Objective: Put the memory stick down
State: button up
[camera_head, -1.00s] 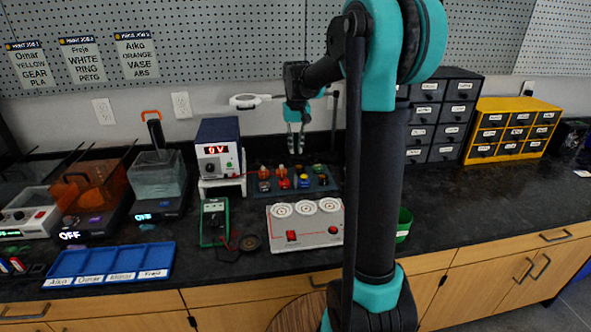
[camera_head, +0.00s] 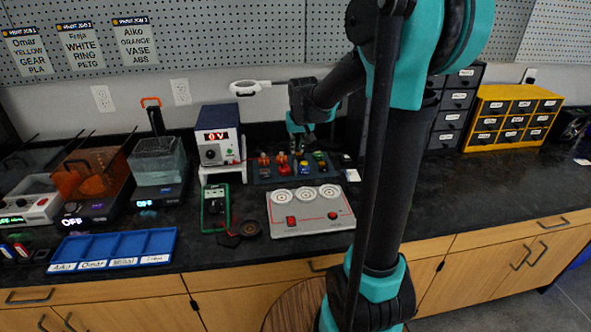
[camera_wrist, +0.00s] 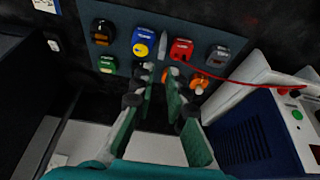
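I cannot make out the memory stick for certain in either view. My gripper (camera_wrist: 160,83) points at the component board (camera_wrist: 212,27), its two green-padded fingers apart with a dark gap between them. I see nothing clearly held in that gap. A slim grey pointed piece (camera_wrist: 162,45) shows just past the fingertips, between a yellow part (camera_wrist: 143,42) and a red part (camera_wrist: 181,49); I cannot tell what it is. In the head view my gripper is over the back of the board (camera_head: 262,180), its fingertips mostly hidden.
The power supply (camera_head: 219,140) reading 0 V stands left of the board, with a red wire (camera_wrist: 235,82) near my gripper. A grey panel with three round pads (camera_head: 312,226), a multimeter (camera_head: 215,208) and a blue tray (camera_head: 115,245) lie in front.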

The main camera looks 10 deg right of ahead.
aim_at(295, 161)
jog(key=shift+s+x, duration=0.2)
jog(key=shift+x, duration=2.15)
jog(key=shift+s+x, duration=0.15)
jog(key=shift+x, duration=2.15)
jog(key=shift+a+f, duration=0.1)
jog(key=shift+f, duration=0.05)
jog(key=shift+c, duration=0.3)
grip_shut()
